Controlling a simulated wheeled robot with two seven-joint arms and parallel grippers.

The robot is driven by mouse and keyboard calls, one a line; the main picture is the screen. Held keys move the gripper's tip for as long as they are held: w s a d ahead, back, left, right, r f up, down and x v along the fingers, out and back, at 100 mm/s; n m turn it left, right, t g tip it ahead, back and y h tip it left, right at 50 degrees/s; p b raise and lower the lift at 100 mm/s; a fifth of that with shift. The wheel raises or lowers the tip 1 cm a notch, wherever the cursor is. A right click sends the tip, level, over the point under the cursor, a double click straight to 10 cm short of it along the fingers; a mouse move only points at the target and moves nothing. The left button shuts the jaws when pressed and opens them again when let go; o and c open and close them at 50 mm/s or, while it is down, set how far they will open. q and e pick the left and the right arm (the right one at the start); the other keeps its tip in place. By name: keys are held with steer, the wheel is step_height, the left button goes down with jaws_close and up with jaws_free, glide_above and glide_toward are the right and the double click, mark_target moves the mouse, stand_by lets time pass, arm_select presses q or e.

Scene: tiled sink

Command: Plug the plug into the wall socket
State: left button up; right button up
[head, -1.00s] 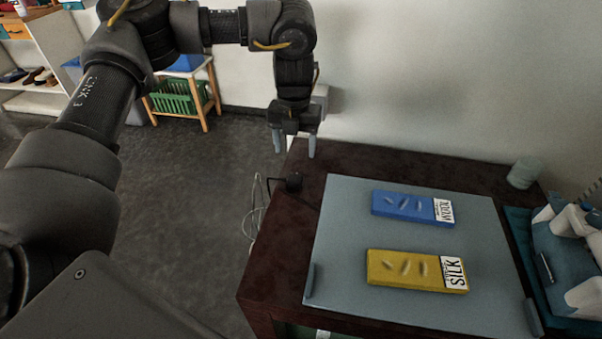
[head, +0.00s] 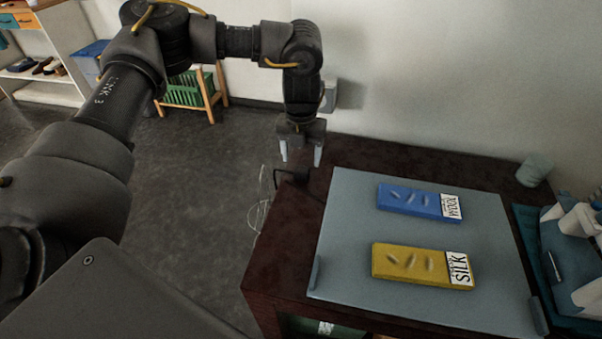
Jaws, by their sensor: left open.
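My right gripper is not in view.
A grey mat (head: 345,225) on the table (head: 272,265) carries a blue WOOL packet (head: 408,200) and a yellow SILK packet (head: 410,264). A pale cup (head: 534,171) stands at the back right, near a white-and-blue machine (head: 575,250). Open floor lies left of the table.

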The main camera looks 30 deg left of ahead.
mark_target(302, 168)
arm_select(q)
steer(key=shift+w+f, duration=0.1)
steer(key=shift+f, duration=2.5)
steer(key=c, duration=1)
